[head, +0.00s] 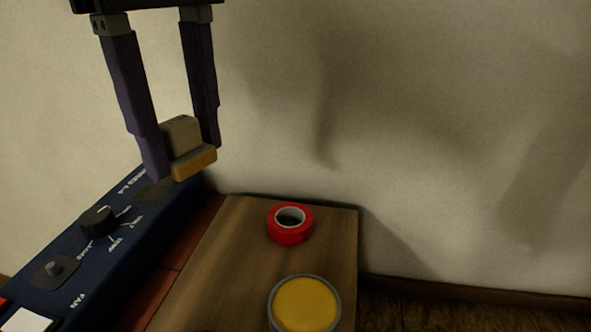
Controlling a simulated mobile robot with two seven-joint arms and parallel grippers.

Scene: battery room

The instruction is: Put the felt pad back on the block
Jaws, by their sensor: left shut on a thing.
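My left gripper (184,152) comes down from the top left, its two dark purple fingers shut on a small two-part thing. This thing has a beige-grey upper part (181,132) and a wider tan-yellow slab (195,163) at its lower front. I cannot tell for certain which part is the felt pad and which the block, or whether they are joined. It appears held above the far end of the blue panel, close to the wall. My right gripper is not in view.
A dark blue control panel (75,252) with knobs and a switch lies at the left. A wooden board (225,265) carries a red tape roll (290,223) and a round yellow-topped thing with a grey rim (306,303). A pale wall (430,130) closes the back.

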